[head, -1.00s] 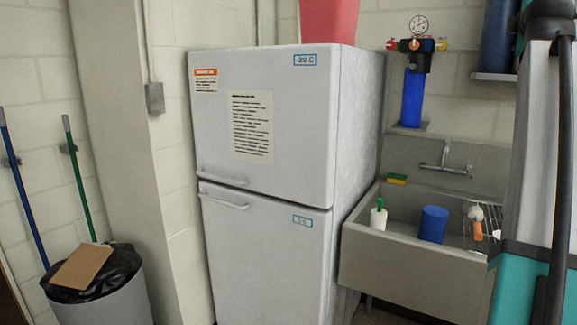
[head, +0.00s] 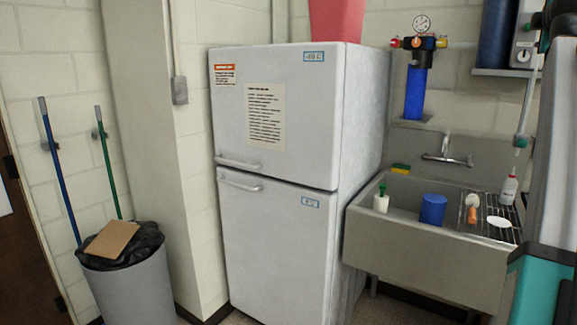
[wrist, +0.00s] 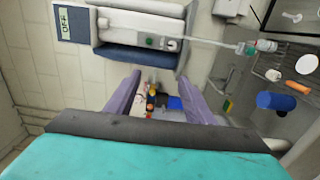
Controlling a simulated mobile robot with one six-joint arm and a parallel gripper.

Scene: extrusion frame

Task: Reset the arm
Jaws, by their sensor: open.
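My gripper (wrist: 158,104) shows in the wrist view with its two purple fingers spread apart. It is open, with nothing between the fingers but the distant wall fittings. In the head view only part of my arm shows, grey and teal at the right edge, and the gripper is out of that picture. The arm stands in front of the right side of the sink.
A white fridge-freezer (head: 270,240) stands mid-view. A grey sink (head: 425,245) to its right holds a blue cup (head: 433,209) and a white bottle (head: 381,200). A bin (head: 130,290) stands at left near two poles. A shelf unit (wrist: 135,35) shows in the wrist view.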

